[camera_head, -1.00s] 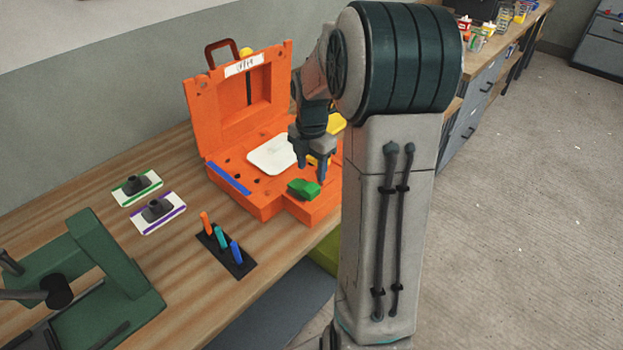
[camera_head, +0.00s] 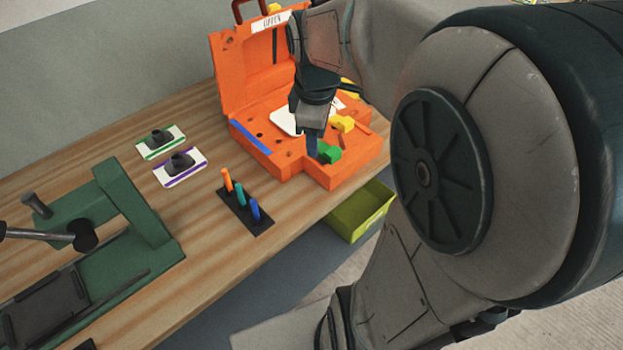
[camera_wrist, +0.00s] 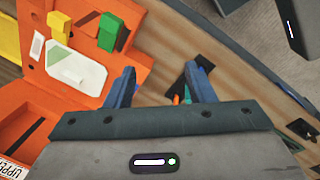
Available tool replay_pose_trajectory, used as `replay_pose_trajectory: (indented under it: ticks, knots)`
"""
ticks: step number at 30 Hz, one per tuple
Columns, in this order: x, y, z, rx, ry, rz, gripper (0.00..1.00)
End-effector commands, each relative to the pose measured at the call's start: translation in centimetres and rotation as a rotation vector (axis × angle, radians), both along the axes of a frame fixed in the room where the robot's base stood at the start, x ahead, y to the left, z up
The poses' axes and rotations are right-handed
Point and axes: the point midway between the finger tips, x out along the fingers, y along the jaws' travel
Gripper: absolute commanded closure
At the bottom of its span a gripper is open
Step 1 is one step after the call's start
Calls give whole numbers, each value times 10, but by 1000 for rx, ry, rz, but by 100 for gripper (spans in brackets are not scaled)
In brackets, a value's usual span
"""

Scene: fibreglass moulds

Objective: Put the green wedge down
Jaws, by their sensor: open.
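The green wedge (camera_head: 328,153) rests on the front right part of the open orange case (camera_head: 350,177). In the wrist view the green wedge (camera_wrist: 111,30) lies on the orange surface, clear of the fingers. My gripper (camera_head: 311,146) is just left of the wedge in the head view. In the wrist view my gripper (camera_wrist: 163,80) has its two blue fingers spread wide with nothing between them. The wedge looks apart from both fingers.
A yellow block (camera_head: 343,123) and a white plate (camera_head: 287,122) are in the case. A black holder with coloured pegs (camera_head: 245,213) stands to the left. A green press (camera_head: 130,215) is front left. A lime bin (camera_head: 360,212) sits below the bench edge.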

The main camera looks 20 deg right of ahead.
Motion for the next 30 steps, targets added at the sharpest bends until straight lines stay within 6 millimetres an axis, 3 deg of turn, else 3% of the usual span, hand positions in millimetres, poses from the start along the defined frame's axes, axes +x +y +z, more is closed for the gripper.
replay_pose_trajectory:
  ticks: [6, 13, 18, 27, 29, 30]
  knots:
    - [-51, 29, -2, 88, -94, -432, 51]
    - [-89, 46, -12, 200, -149, -795, 51]
    - [-100, 51, -17, 242, -159, -916, 51]
    - [-101, 51, -17, 248, -159, -933, 51]
    - [-101, 51, -17, 247, -159, -932, 64]
    - [-101, 51, -17, 247, -159, -932, 64]
